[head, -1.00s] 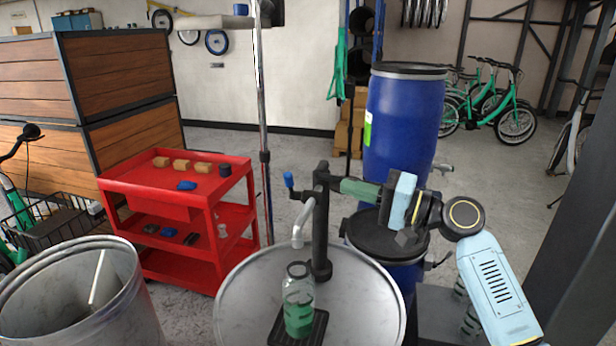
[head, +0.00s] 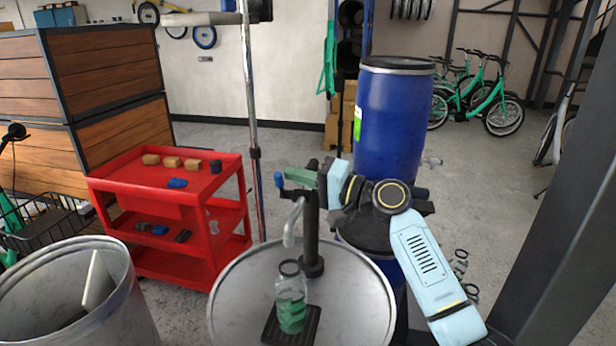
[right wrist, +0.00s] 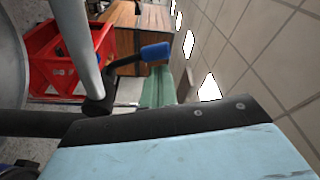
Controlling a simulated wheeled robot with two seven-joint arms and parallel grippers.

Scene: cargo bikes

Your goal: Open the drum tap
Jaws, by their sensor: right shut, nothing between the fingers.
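The drum (head: 240,305) has a grey metal top. A black post with a tap rises from it. The tap's lever ends in a blue handle (head: 279,180), and its grey spout (head: 291,222) points down above a glass bottle (head: 290,305) with green contents on a black tray. My right gripper (head: 289,174) is shut and empty, its green fingers reaching past the post, with their tips close to the blue handle. In the right wrist view the fingers (right wrist: 158,75) appear right beside the blue handle (right wrist: 156,52); I cannot tell whether they touch. My left gripper is not in view.
A blue barrel (head: 388,120) stands behind a lower barrel with a black lid. A red cart (head: 215,225) holds small blocks at left, beside a chrome pole (head: 250,110). An open metal bin (head: 100,310) is at front left. A dark pillar (head: 560,210) is at right.

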